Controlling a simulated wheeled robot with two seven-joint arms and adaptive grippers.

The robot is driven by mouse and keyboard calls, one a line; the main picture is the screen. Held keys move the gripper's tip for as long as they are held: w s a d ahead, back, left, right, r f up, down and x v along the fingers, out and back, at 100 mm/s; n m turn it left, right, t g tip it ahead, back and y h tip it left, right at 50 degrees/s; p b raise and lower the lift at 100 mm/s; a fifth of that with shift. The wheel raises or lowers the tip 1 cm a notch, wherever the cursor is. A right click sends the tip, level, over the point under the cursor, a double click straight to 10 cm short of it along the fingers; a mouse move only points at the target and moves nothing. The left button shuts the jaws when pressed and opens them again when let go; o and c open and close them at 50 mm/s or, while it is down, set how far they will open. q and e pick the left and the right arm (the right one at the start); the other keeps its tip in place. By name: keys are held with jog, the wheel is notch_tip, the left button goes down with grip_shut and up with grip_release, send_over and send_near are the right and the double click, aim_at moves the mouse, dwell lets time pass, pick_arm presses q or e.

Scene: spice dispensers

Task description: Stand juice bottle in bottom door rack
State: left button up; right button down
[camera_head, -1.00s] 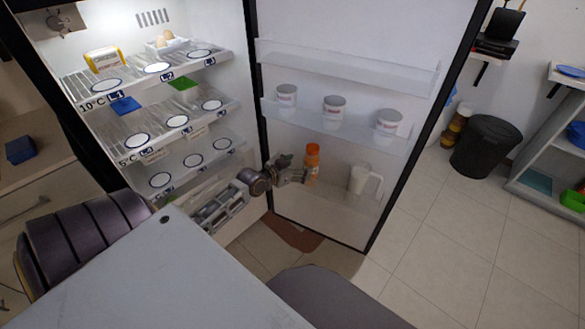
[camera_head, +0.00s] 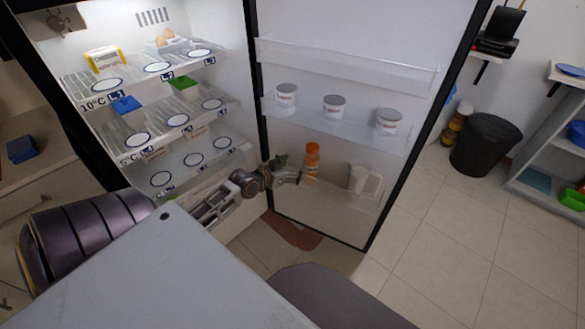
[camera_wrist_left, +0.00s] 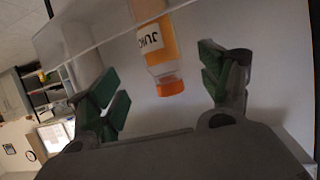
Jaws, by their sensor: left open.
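The juice bottle (camera_head: 312,161), orange with an orange cap, stands upright in the bottom door rack (camera_head: 335,195) of the open fridge door. My left gripper (camera_head: 299,176) is just left of the bottle, open. In the left wrist view the juice bottle (camera_wrist_left: 159,45) appears cap-down, its label partly readable. The open green-padded fingers of my left gripper (camera_wrist_left: 165,92) lie on either side of its line, with visible gaps and no contact with the bottle. My right gripper is not in view.
A white pitcher (camera_head: 363,181) stands right of the bottle in the same rack. Several white tubs, one being the middle tub (camera_head: 334,104), sit in the rack above. Fridge shelves and a drawer (camera_head: 215,203) lie left of my gripper.

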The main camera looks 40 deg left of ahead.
pick_arm(q)
jog(key=shift+f, duration=0.1)
jog(key=s+d+f+g, duration=0.3)
jog(key=s+d+f, duration=0.4)
jog(key=f, duration=0.4)
jog(key=s+d+f+m+g, duration=0.1)
jog(key=s+d+f+g, duration=0.3)
jog(key=s+d+f, duration=0.3)
jog(key=s+d+f+g, duration=0.4)
jog(key=s+d+f, duration=0.3)
jog(key=s+f, duration=0.4)
notch_tip(320, 180, down, 4)
jog(key=shift+y, duration=0.4)
